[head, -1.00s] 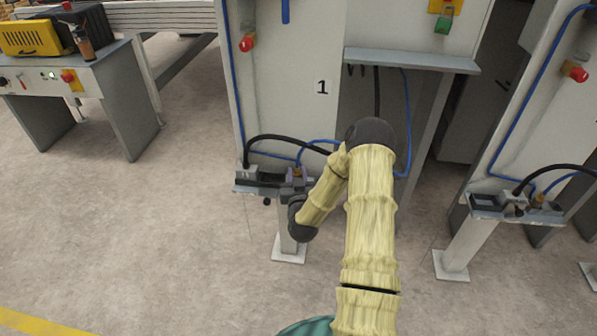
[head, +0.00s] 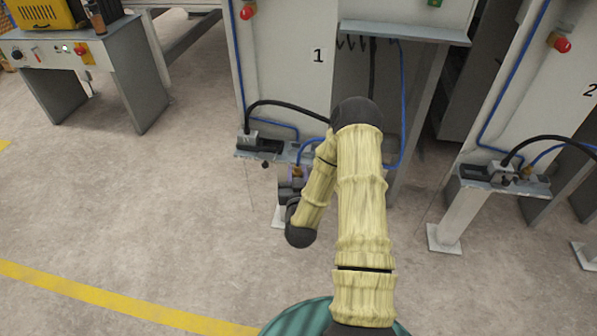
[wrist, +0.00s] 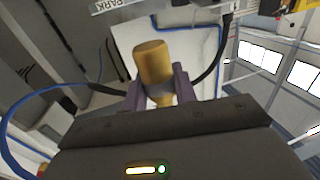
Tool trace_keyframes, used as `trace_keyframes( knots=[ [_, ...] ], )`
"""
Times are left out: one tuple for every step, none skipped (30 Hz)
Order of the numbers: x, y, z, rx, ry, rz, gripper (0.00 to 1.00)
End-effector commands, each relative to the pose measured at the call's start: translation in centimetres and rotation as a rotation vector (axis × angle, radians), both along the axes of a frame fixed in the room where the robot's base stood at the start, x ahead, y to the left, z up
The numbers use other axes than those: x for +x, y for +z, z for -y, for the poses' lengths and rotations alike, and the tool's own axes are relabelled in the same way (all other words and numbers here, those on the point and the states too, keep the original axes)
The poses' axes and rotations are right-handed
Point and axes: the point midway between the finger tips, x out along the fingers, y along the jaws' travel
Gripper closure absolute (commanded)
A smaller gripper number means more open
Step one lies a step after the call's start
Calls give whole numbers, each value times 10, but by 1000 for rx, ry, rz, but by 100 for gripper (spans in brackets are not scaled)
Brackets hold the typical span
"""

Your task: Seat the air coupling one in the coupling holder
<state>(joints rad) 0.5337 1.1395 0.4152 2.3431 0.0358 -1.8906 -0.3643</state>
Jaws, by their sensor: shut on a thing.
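The air coupling one is a brass fitting; it stands between the purple fingers of my gripper in the wrist view (wrist: 153,66). In the head view my gripper (head: 293,180) is shut on the coupling (head: 297,172), with the blue hose arching down to it. They are in front of the shelf (head: 250,154) at station 1, in the picture just below its front edge. The coupling holder cannot be made out; my arm covers the right part of that shelf.
Station 2 has a like shelf (head: 510,184) at the right. A grey bench (head: 110,62) stands at the left. The floor in front is clear, with a yellow line (head: 130,305).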

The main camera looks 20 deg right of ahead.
Motion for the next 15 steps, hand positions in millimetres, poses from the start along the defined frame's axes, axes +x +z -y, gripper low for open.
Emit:
trace_keyframes(
  knots=[
    [0, 0, 0, 0, 0, 1, 97],
    [0, 0, 0, 0, 0, 1, 97],
    [0, 0, 0, 0, 0, 1, 97],
    [0, 0, 0, 0, 0, 1, 97],
    [0, 0, 0, 0, 0, 0, 97],
    [0, 0, 0, 0, 0, 1, 97],
    [0, 0, 0, 0, 0, 1, 97],
    [0, 0, 0, 0, 0, 1, 97],
    [0, 0, 0, 0, 0, 1, 97],
    [0, 0, 0, 0, 1, 0, 97],
    [1, 0, 0, 0, 2, 0, 97],
    [1, -2, -2, 1, 6, 0, 97],
    [2, -4, -4, 1, 11, 0, 97],
    [3, -7, -6, 1, 19, -1, 97],
    [6, -12, -11, 3, 34, -1, 97]
  ],
)
